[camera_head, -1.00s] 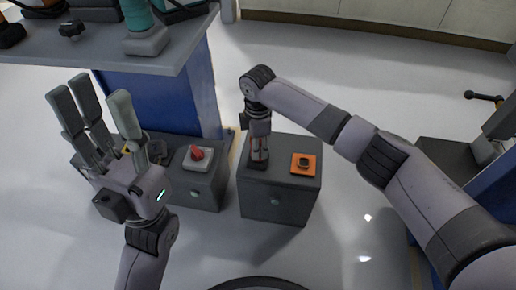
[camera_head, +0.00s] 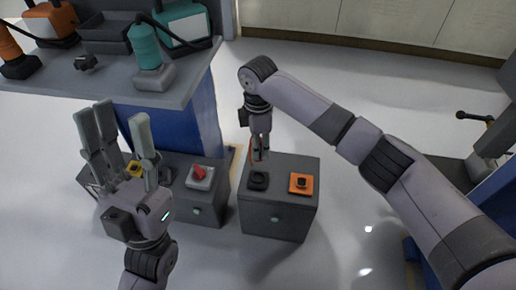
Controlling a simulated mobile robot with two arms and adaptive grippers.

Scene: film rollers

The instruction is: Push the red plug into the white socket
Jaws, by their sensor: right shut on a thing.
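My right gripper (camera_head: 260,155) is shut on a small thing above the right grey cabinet. A little red shows beside its fingers, but they hide most of the thing, so I cannot tell its shape. A black round base (camera_head: 258,180) is on the cabinet just below the fingertips, with a gap between. A pale, whitish square base (camera_head: 203,183) on the left cabinet has a red piece (camera_head: 199,173) standing on it; whether it is seated in a socket I cannot tell. My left gripper (camera_head: 122,127) is open and empty, fingers up, left of that base.
An orange square base with a dark round piece (camera_head: 301,183) is at the right of the right cabinet (camera_head: 277,218). A yellow piece (camera_head: 133,169) is partly behind my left gripper. A grey table (camera_head: 190,88) with tools stands at the back left. White floor is clear in front.

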